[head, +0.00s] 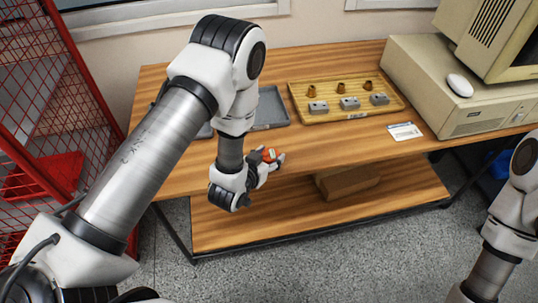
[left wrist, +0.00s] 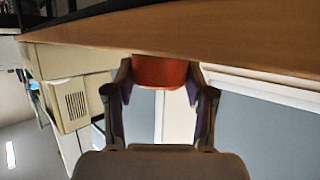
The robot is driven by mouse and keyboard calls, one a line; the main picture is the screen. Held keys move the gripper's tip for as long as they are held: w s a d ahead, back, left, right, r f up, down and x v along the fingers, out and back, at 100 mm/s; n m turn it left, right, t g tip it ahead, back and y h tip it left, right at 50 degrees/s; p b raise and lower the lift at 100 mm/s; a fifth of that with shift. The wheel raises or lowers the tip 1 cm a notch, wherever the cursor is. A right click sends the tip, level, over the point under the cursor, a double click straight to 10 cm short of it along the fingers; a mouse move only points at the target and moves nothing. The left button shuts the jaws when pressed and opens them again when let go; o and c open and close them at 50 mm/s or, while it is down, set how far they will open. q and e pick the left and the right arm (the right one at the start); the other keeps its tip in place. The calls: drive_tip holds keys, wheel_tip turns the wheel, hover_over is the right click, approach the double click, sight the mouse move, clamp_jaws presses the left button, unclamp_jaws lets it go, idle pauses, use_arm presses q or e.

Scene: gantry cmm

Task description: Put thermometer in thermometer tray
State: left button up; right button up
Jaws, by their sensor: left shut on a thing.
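My left gripper (head: 268,161) is at the front edge of the wooden table, shut on a small round orange-red thing (head: 269,155), probably the thermometer. In the left wrist view the orange thing (left wrist: 160,72) sits between the two fingertips of the left gripper (left wrist: 160,88), close to the table edge; its far part is hidden. A grey tray (head: 271,106) lies on the table behind my left arm, which hides much of it. Its visible part looks empty. I cannot read which tray is the thermometer tray. My right gripper is out of view.
A yellow tray (head: 335,118) on the wooden table (head: 330,146) holds several grey blocks and brass pieces. A white card (head: 405,131) and a beige computer (head: 430,80) with a mouse (head: 460,85) are right of it. A cardboard box (head: 347,181) lies on the lower shelf.

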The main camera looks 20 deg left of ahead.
use_arm(q)
drive_tip(key=shift+a, duration=0.1)
drive_tip(key=shift+f, duration=0.15)
drive_tip(key=o, duration=1.2)
